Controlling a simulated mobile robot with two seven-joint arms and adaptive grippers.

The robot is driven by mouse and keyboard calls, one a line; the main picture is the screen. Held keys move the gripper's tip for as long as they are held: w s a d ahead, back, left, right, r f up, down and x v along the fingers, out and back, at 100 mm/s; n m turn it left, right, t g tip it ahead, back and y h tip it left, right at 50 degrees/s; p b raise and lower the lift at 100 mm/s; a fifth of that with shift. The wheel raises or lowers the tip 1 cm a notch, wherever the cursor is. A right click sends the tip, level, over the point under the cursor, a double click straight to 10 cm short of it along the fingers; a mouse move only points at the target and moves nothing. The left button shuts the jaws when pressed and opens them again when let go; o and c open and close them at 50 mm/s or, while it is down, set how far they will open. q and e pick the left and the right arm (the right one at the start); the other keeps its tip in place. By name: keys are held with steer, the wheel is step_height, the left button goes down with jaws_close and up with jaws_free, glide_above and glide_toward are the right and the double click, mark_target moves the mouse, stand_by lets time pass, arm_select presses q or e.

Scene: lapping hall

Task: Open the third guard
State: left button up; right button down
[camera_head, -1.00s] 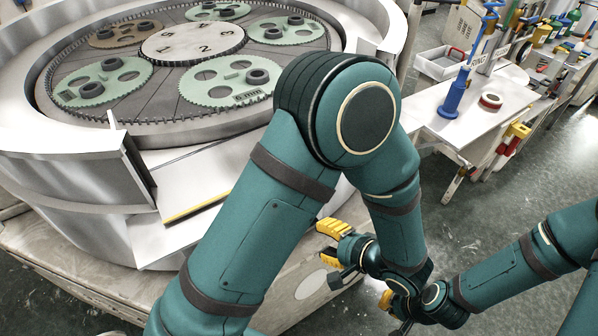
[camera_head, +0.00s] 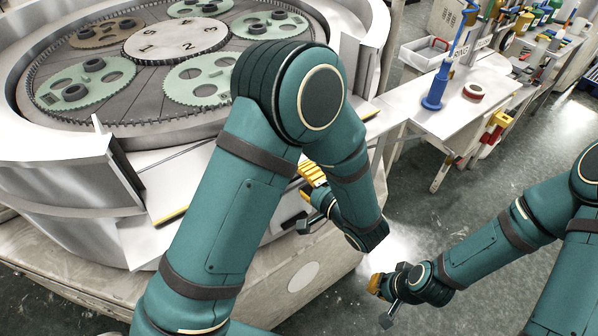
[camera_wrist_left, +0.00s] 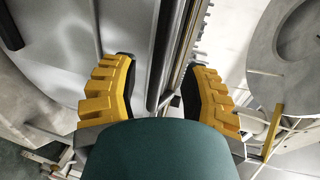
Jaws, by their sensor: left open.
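The round lapping machine's pale metal guard wall (camera_head: 60,180) has a gap at the front, beside a flat pale panel (camera_head: 175,172) with a black and yellow edge. I cannot tell which section is the third guard. My left arm covers part of the panel and rim. My left gripper (camera_head: 312,186) is beside the machine's front right side, partly hidden by its own arm. In the left wrist view its yellow fingers (camera_wrist_left: 158,88) are apart, with a dark upright bar (camera_wrist_left: 163,60) between them in the picture; contact is unclear. My right gripper (camera_head: 385,292) is low over the floor, its fingers unclear.
Green toothed discs (camera_head: 85,82) and a numbered centre plate (camera_head: 175,40) lie inside the machine. A white bench (camera_head: 470,120) at right holds a blue post tool (camera_head: 436,88) and a red roll (camera_head: 473,91).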

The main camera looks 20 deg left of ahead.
arm_select(q)
steer(key=shift+x, duration=1.45)
jaws_close()
steer(key=shift+w+a+r+g+h+p, duration=0.1)
steer(key=shift+r+g+h+p, duration=0.45)
steer(key=shift+r, duration=1.05)
steer(key=shift+r+g+h+p, duration=0.25)
steer(key=shift+r+g+h, duration=0.45)
steer(key=shift+r, duration=0.95)
jaws_free()
